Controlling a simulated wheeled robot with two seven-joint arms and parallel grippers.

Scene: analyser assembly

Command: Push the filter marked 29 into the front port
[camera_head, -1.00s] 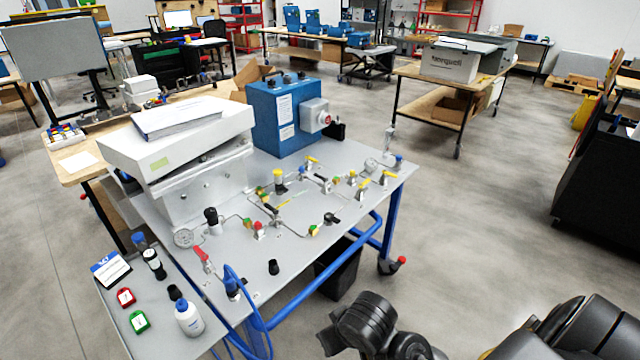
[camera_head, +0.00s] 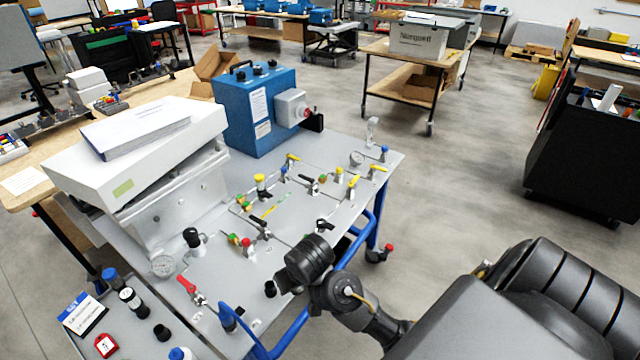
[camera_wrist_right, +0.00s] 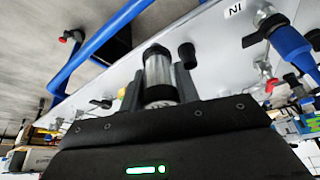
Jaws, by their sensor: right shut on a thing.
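My right gripper (camera_wrist_right: 158,88) is shut on a clear, metal-ended cylinder (camera_wrist_right: 158,70) in the right wrist view. This looks like the filter; no number is readable on it. The cylinder points toward the grey panel top (camera_wrist_right: 110,88), beside a short black cylindrical fitting (camera_wrist_right: 187,55). I cannot tell whether it touches a port. In the head view my right wrist (camera_head: 308,260) hangs over the bench's front edge and hides the held cylinder. A short black fitting (camera_head: 270,289) shows just left of it. My left gripper is not in view.
A blue rail (camera_head: 290,335) runs along the bench front, near my right arm. Valves, gauges and thin tubing cover the panel (camera_head: 225,265). A blue box (camera_head: 258,105) stands behind. A blue hose connector (camera_wrist_right: 290,45) sits near the IN label (camera_wrist_right: 234,10).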

